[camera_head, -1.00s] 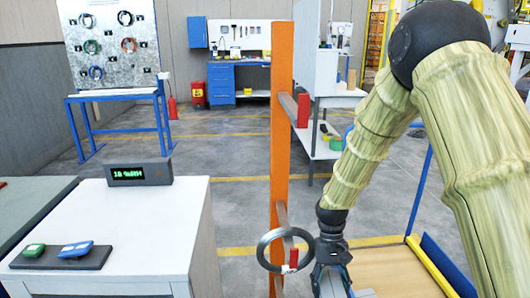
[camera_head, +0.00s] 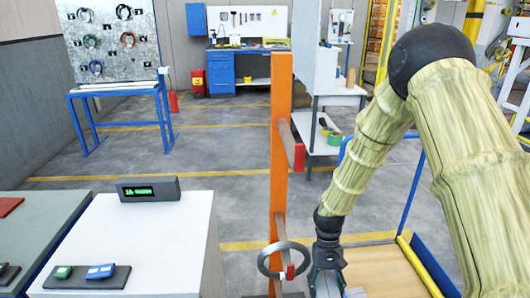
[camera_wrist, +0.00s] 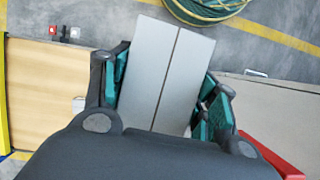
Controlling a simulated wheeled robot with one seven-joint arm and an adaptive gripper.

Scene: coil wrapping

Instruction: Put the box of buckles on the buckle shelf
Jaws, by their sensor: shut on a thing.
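My gripper (camera_head: 325,262) is at the bottom of the head view, just right of the orange post. In the wrist view, its teal-padded fingers (camera_wrist: 160,98) are shut on a light grey box (camera_wrist: 166,75) with a dark seam along its top. Part of this box (camera_head: 328,287) also shows at the bottom edge of the head view. Its contents are hidden. I cannot tell which surface is the buckle shelf.
A white-topped cabinet (camera_head: 135,232) with a small display (camera_head: 148,189) stands left. Grey floor (camera_head: 235,200) lies open between the cabinet and the post.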

